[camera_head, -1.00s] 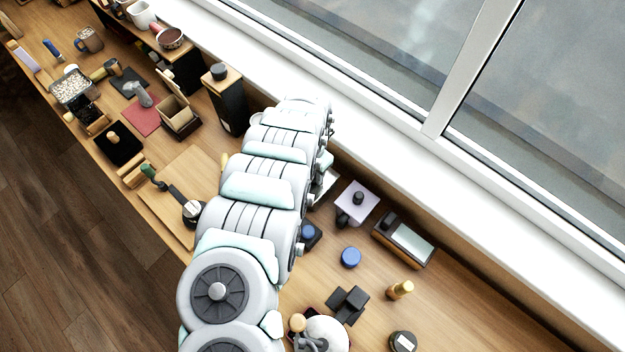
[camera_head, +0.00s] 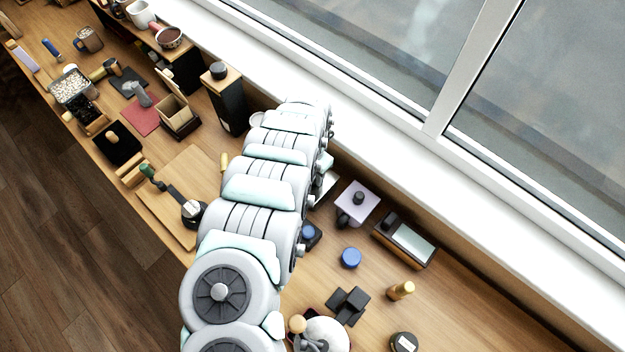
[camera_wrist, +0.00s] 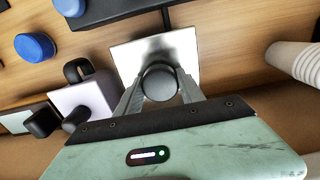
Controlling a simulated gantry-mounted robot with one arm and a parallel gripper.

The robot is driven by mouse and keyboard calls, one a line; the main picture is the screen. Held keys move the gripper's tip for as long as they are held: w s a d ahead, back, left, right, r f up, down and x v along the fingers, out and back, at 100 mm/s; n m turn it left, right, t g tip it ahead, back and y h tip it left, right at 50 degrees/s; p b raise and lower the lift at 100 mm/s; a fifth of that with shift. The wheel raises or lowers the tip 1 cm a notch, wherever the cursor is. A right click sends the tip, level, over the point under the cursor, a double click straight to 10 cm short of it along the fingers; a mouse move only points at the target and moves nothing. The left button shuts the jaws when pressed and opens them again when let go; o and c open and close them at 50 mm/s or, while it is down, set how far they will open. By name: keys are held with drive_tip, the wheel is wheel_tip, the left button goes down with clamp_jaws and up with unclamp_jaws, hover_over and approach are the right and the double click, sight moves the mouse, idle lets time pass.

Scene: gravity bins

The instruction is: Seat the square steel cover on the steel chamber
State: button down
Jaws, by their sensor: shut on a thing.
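The square steel cover (camera_wrist: 188,48) is a bright, shiny plate with a dark round knob (camera_wrist: 160,84), seen from above in the wrist view. My gripper (camera_wrist: 160,88) is shut on the knob, one finger on each side. In the head view the gripper is hidden behind my arm, and only a pale edge of the plate (camera_head: 326,187) shows beside it. I cannot make out the steel chamber; whatever lies under the cover is hidden, and I cannot tell whether the cover touches anything below.
A lilac square-topped box (camera_wrist: 90,97) with black knobs stands close left of the cover in the wrist view. A dark tray (camera_wrist: 115,12) lies just beyond it. A blue puck (camera_head: 351,257) and a mirror-topped wooden box (camera_head: 405,241) are nearby. A ribbed pale object (camera_wrist: 295,62) is at right.

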drive_tip(key=c, duration=0.6)
unclamp_jaws()
drive_tip(key=shift+c, duration=0.2)
drive_tip(key=shift+r, duration=0.1)
wheel_tip(320, 180, up, 9)
drive_tip(key=shift+a+f, duration=0.1)
drive_tip(key=shift+r, duration=0.9)
